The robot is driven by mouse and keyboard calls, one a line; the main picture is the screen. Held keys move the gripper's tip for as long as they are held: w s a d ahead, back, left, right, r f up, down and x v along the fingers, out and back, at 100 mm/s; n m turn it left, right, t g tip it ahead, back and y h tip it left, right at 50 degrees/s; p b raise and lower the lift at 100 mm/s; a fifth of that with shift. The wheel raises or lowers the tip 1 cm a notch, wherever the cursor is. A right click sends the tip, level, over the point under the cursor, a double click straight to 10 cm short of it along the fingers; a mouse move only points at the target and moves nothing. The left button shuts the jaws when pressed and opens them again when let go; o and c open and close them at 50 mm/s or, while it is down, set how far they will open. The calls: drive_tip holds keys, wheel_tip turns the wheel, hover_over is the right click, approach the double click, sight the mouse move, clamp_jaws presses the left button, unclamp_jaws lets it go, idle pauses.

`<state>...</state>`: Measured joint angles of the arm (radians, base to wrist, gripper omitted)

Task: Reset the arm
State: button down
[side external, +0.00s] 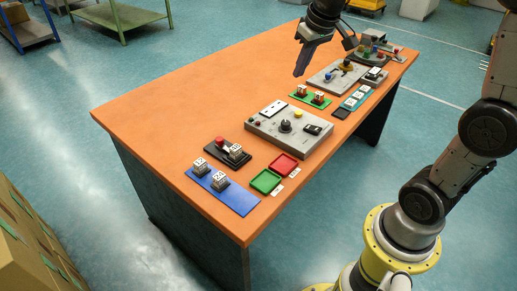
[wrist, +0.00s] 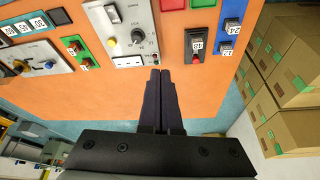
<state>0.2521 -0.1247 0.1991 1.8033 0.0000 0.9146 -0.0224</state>
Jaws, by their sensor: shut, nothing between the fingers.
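My gripper (side external: 300,73) is shut and empty, held in the air above the far half of the orange table (side external: 150,98). In the wrist view my gripper (wrist: 165,73) shows its two dark fingers pressed together, with orange tabletop beneath. The grey control panel (side external: 262,126) with a knob and a yellow button lies on the table in front of it. It also shows in the wrist view (wrist: 110,45). My gripper touches nothing that I can see.
A blue mat (side external: 236,200) with blocks, a black base with a red button (side external: 219,141), a green tray (side external: 265,181) and a red tray (side external: 285,165) lie nearer. A green mat (side external: 318,105) and another grey panel (side external: 326,82) lie farther. Cardboard boxes (side external: 25,240) stand left.

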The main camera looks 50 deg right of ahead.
drive_tip(key=s+a+r+n+t, duration=0.2)
drive_tip(key=s+a+r, duration=0.2)
drive_tip(key=s+a, duration=0.45)
drive_tip(key=s+a+f+y, duration=0.1)
drive_tip(key=s+f, duration=0.5)
drive_tip(key=s, duration=0.6)
drive_tip(key=shift+f+n, duration=0.3)
